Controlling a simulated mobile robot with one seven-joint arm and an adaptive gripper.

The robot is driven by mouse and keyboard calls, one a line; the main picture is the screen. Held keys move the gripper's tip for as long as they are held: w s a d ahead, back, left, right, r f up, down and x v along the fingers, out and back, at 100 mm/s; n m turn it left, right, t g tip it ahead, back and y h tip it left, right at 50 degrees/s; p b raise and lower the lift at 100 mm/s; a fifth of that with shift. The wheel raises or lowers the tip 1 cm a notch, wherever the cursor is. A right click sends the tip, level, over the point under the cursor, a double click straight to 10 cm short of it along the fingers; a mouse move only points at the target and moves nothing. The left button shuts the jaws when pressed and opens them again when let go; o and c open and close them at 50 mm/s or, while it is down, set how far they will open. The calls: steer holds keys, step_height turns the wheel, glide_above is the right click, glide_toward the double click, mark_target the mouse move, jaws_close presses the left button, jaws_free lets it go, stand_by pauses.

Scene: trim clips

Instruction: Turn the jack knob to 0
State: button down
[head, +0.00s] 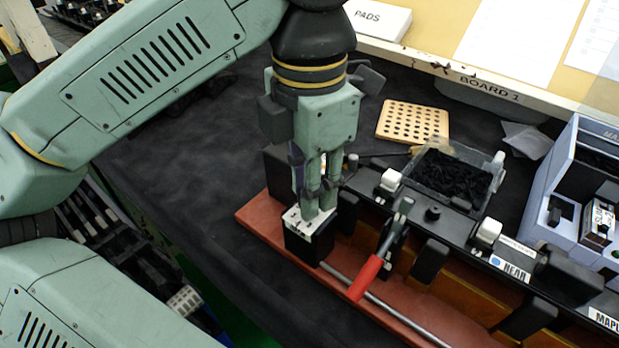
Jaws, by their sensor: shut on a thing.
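My gripper (316,205) points straight down at the near left end of the red-brown base. Its fingers are shut at the white top plate (294,217) of a black block (308,246). The jack knob sits between the fingers and is mostly hidden by them. Its pointer and the 0 mark cannot be read from here.
A red-handled lever (365,278) and a metal rod (400,319) lie right of the block on the red-brown base (262,219). Behind stand black clamps, a clear bin of black clips (450,178) and a perforated wooden block (412,121).

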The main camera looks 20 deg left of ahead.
steer(key=m+p, duration=0.1)
steer(key=m, duration=0.4)
steer(key=shift+m, duration=0.3)
steer(key=m, duration=0.5)
steer(key=shift+m+p, duration=0.3)
steer(key=shift+p, duration=0.05)
steer(key=c, duration=1.3)
jaws_free()
steer(key=shift+c, duration=0.2)
step_height(320, 180, up, 8)
steer(key=shift+f, duration=0.25)
